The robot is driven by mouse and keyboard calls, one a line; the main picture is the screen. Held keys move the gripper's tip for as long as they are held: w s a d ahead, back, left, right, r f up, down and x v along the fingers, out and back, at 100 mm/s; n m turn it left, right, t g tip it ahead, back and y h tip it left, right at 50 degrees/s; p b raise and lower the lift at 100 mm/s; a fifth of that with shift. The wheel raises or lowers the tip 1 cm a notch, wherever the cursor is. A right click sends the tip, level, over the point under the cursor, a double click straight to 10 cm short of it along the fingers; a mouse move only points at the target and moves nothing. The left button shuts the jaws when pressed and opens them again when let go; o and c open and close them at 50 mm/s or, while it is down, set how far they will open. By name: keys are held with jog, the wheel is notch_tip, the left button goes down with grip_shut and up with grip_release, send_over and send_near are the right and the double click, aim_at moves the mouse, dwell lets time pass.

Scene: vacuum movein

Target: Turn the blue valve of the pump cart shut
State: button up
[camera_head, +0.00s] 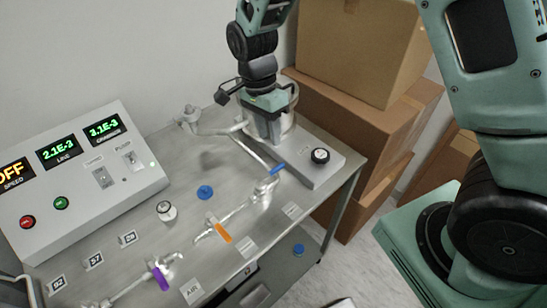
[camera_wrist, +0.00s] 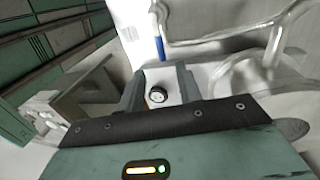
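The blue valve handle (camera_head: 277,170) sits at the right end of a glass and metal line on the pump cart (camera_head: 190,222). In the head view it looks roughly in line with that pipe. My gripper (camera_head: 270,140) points down above the back of the cart, behind the handle and apart from it. In the wrist view the two fingers (camera_wrist: 159,88) stand apart with nothing held between them. The blue handle (camera_wrist: 158,48) shows beyond the fingertips there, near the top.
An orange handle (camera_head: 223,233) and a purple handle (camera_head: 160,278) sit on nearby lines. Glass tubing (camera_wrist: 255,75) lies close to my gripper. A control box (camera_head: 85,180) stands left; cardboard boxes (camera_head: 350,100) stand behind.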

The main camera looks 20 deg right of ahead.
aim_at(275, 168)
jog(key=f, duration=0.3)
jog(key=s+f+p, duration=0.1)
jog(key=f, duration=0.2)
jog(key=f+p, duration=0.1)
jog(key=f, duration=0.2)
jog(key=shift+s+d+f, duration=0.25)
jog(key=shift+s, duration=0.15)
grip_shut()
